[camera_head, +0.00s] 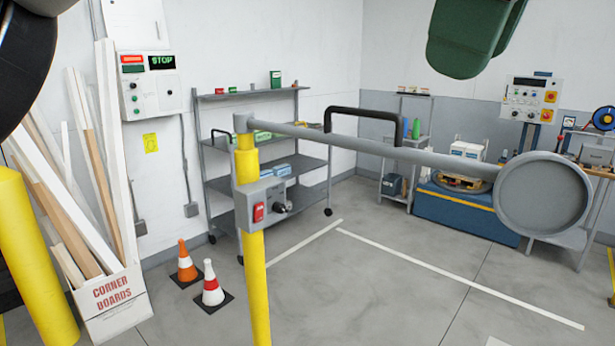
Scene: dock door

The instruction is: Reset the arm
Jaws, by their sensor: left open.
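A grey swing arm (385,150) reaches right from the top of a yellow post (257,290), nearly level. It ends in a big round grey head (543,194). A black handle bar (362,113) stands up from the arm's middle. A grey switch box (262,204) with a red rocker and a dark knob is on the post. My left gripper (22,55) is only a dark, cropped shape at the top left corner, well apart from the arm and handle. Its fingertips are not clear. My right gripper is not seen.
Corner boards (105,300) in a box and a yellow bollard (30,260) crowd the left. Two cones (212,285) stand near the post. A shelf rack (265,150) is behind. A green shape (468,38) intrudes at the top. The floor below the arm is clear.

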